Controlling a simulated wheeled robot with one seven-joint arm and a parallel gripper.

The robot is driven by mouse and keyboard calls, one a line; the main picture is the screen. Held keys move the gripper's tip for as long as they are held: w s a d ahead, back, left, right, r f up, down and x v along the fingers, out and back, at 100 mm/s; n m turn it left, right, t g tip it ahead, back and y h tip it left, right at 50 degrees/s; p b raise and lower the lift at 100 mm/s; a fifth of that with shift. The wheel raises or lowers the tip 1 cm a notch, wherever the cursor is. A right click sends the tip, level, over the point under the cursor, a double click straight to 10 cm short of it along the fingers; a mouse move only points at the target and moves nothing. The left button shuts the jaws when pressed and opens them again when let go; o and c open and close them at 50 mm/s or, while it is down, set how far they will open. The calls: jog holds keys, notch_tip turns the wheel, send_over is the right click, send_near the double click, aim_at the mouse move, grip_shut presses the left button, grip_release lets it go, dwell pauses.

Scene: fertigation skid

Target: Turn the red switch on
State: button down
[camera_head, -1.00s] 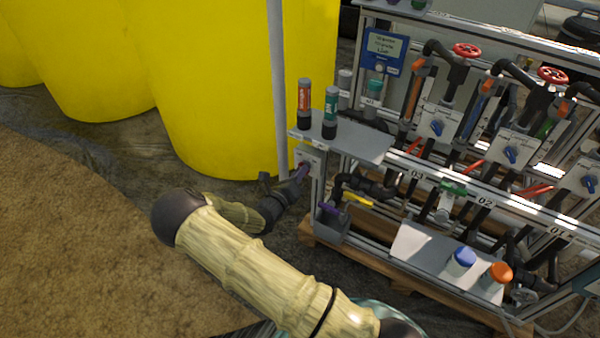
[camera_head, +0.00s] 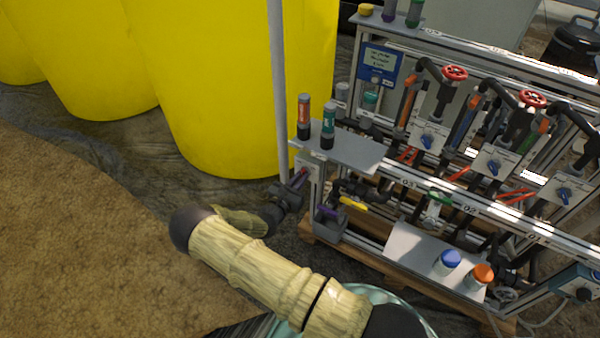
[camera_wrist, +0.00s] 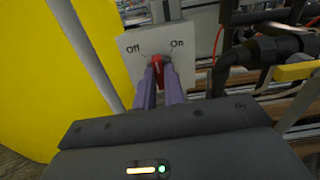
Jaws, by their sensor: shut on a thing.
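The red switch (camera_wrist: 157,62) is a small knob on a pale plate (camera_wrist: 133,50) marked "Off" on the left and "On" on the right in the wrist view. My gripper (camera_wrist: 159,72) has its two purple fingers closed around the knob from either side. The knob's tip sits between the two labels; its exact setting is hard to tell.
A grey upright pole (camera_head: 279,90) and a large yellow tank (camera_head: 225,90) stand close on the left. A shelf (camera_head: 350,152) with two small bottles lies just above the plate. A yellow-handled valve (camera_head: 352,203) and black pipes are close on the right.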

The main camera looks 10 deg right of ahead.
jog(key=shift+f+m+p, duration=0.1)
jog(key=shift+m+p, duration=3.9)
jog(key=shift+m, duration=0.7)
jog(key=c, duration=1.5)
grip_release()
jog(key=shift+a, duration=0.1)
